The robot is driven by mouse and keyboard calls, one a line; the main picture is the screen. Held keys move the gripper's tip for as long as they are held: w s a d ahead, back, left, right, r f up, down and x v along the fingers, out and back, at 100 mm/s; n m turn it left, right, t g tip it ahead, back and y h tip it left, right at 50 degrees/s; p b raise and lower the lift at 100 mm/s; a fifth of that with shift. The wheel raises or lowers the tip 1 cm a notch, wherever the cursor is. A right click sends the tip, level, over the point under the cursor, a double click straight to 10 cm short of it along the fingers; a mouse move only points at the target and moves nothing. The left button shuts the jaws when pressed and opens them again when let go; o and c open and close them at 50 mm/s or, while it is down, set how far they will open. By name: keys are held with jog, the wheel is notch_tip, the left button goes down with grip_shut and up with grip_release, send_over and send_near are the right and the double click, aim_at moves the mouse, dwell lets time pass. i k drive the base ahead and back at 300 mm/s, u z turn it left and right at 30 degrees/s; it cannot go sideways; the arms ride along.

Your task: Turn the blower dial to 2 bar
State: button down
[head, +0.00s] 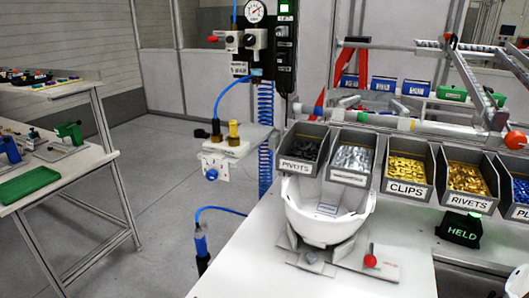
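A round white pressure gauge (254,11) with a red mark sits at the top of a dark upright panel; its reading is too small to make out. I cannot tell which of these is the blower dial, and no scale can be read. My gripper is not in view.
A white helmet shell (328,207) sits in a grey fixture on the white bench (260,268). Labelled bins of parts (408,170) stand behind it, with a green-lit "HELD" box (460,228) at right. Blue hoses (267,125) hang by the panel. Floor is clear between the benches.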

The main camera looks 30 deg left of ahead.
aim_at(210, 174)
jog(key=u, duration=1.75)
jog(key=k, duration=1.15)
jog(key=u, duration=0.9)
jog(key=i, duration=1.25)
jog(key=z, duration=0.7)
